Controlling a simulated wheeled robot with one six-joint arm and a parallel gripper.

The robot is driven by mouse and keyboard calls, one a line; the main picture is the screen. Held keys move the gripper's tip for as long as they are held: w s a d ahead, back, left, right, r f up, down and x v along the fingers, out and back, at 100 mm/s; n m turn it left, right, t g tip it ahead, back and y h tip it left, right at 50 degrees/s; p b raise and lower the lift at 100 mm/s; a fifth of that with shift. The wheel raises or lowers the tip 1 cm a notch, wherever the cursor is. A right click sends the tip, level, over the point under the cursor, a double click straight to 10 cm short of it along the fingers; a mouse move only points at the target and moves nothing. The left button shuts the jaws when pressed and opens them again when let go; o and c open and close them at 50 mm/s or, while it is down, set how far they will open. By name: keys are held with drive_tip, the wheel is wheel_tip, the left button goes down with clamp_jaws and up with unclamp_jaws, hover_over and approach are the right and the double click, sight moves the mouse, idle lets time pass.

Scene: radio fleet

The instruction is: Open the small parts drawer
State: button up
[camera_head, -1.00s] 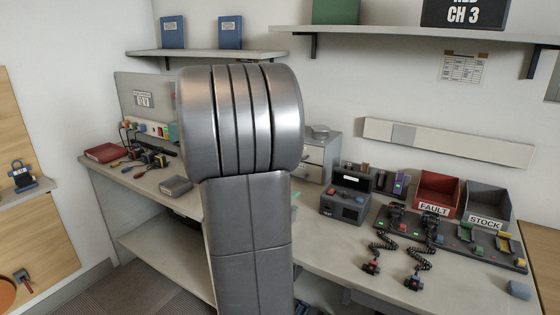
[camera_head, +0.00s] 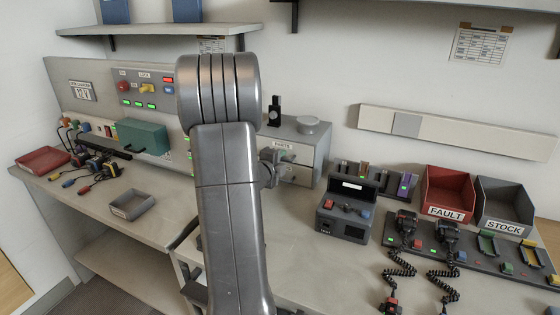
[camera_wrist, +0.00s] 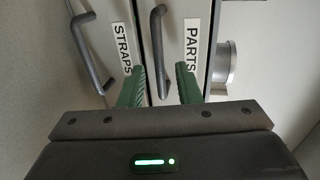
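The small grey cabinet (camera_head: 307,148) stands at the back of the bench, with a drawer labelled PARTS (camera_head: 284,146) at its top. In the wrist view, turned sideways, the PARTS drawer front (camera_wrist: 190,22) is beside the STRAPS drawer (camera_wrist: 118,18); both look shut. The dark bar handle (camera_wrist: 157,40) of the PARTS drawer shows ahead, its near end between the green fingers. My gripper (camera_wrist: 160,72) is open, with a gap between the fingers; it is close in front of the cabinet in the head view (camera_head: 284,157). Whether a finger touches the handle I cannot tell.
A round dish (camera_head: 308,125) and a black item (camera_head: 274,112) are on top of the cabinet. A radio test box (camera_head: 345,222) stands close to the right. FAULT (camera_head: 449,193) and STOCK (camera_head: 505,204) bins are further right. A small open tray (camera_head: 132,204) lies left.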

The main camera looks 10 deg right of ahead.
drive_tip(key=shift+s, duration=0.1)
drive_tip(key=shift+c, duration=0.2)
clamp_jaws()
drive_tip(key=shift+a, duration=0.1)
drive_tip(key=f+b+v, duration=0.2)
drive_tip(key=v, duration=1)
drive_tip(key=shift+s+a, duration=0.3)
drive_tip(key=shift+s, duration=0.25)
drive_tip(key=shift+f, duration=0.15)
drive_tip(key=shift+o, duration=0.2)
unclamp_jaws()
